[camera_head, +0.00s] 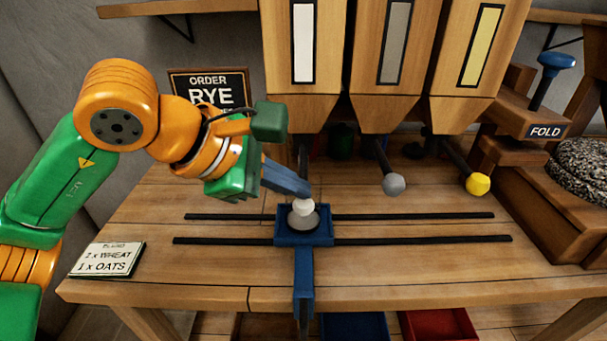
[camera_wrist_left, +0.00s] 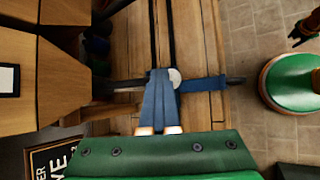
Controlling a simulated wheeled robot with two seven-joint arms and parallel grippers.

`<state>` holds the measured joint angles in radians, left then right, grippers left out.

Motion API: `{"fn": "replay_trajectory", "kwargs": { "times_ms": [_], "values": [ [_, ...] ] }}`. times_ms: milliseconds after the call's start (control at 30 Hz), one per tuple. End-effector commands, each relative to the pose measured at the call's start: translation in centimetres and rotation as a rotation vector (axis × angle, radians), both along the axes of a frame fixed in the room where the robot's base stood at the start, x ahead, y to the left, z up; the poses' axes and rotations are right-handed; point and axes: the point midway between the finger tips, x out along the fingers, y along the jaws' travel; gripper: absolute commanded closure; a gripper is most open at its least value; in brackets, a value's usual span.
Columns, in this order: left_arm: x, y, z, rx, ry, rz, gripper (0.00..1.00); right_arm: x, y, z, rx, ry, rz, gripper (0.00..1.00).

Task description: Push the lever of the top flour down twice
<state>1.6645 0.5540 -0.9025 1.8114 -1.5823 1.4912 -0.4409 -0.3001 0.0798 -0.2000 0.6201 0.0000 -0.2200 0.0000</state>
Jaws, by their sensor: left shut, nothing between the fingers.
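My left gripper (camera_head: 304,191) is shut and empty, its blue fingertips just above the white lever knob (camera_head: 303,208) of the left hopper; I cannot tell if they touch. In the left wrist view the fingers (camera_wrist_left: 160,74) overlap the side of the white knob (camera_wrist_left: 175,74). The left hopper (camera_head: 303,100) has a white window, the middle hopper a grey one, the right hopper a yellow one. The grey knob (camera_head: 393,184) and yellow knob (camera_head: 478,184) stand higher than the white one. A card (camera_head: 105,262) lists wheat above oats. My right gripper is not in view.
A sign reading "ORDER RYE" (camera_head: 210,85) stands behind my arm. A "FOLD" box (camera_head: 520,118) with a blue-topped lever is at right. The front bench is mostly clear.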

Motion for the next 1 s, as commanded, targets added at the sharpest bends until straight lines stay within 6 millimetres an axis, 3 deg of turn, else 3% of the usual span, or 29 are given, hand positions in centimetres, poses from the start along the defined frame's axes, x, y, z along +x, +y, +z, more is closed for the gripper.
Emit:
{"fn": "replay_trajectory", "kwargs": {
  "times_ms": [767,1000],
  "values": [
    [0.0,0.0,-0.3,0.001,0.001,0.000,1.00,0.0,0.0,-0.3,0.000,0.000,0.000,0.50],
    [0.0,0.0,0.9,0.001,0.001,0.000,1.00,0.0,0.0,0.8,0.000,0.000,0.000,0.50]
  ]
}}
